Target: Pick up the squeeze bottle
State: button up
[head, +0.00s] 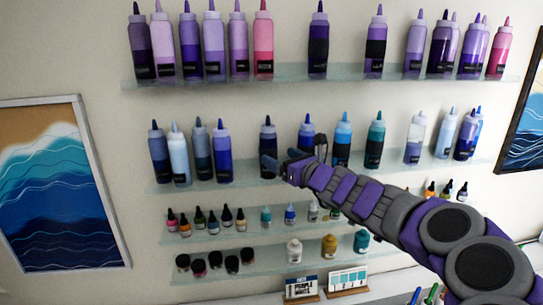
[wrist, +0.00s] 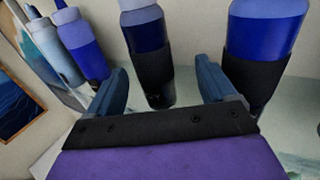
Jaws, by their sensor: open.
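Several squeeze bottles stand on the middle glass shelf. A dark navy bottle with a black band (head: 268,137) stands just beyond my gripper (head: 279,160), which partly covers its lower part. In the wrist view this bottle (wrist: 148,40) stands upright between the two spread fingers of my gripper (wrist: 163,80), with a gap to each side. Its tip is cut off there. A second blue bottle with a black band (wrist: 262,35) is to the right, behind the right finger; it also shows in the head view (head: 307,130). The task does not single out one bottle.
More bottles (head: 222,155) stand on the left of the middle shelf (head: 245,178), and others (head: 342,135) to the right. An upper shelf (head: 345,72) holds more bottles. Lower shelves carry small dropper bottles (head: 226,217) and jars (head: 294,250). A wave painting (head: 55,190) hangs left.

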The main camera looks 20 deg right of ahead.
aim_at(273, 144)
jog(key=shift+w, duration=0.2)
jog(key=shift+w+a+r, duration=0.1)
jog(key=shift+w+a, duration=0.05)
jog(key=shift+a, duration=0.1)
jog(key=w, duration=0.1)
jog(key=w+a, duration=0.1)
jog(key=w, duration=0.1)
jog(key=w+a, duration=0.1)
jog(key=shift+w+a, duration=0.25)
jog(key=shift+w, duration=0.15)
jog(key=shift+d, duration=1)
jog(key=shift+c, duration=1.3)
jog(key=shift+a, duration=0.85)
jog(key=c, duration=0.9)
jog(key=shift+d, duration=0.7)
jog(key=r, duration=0.1)
jog(key=a+r+p, duration=0.1)
jog(key=r, duration=0.1)
jog(key=shift+r, duration=0.25)
jog(key=shift+c, duration=0.2)
jog(key=s+a+r, duration=0.1)
jog(key=s, duration=1.5)
jog(key=shift+r, duration=0.25)
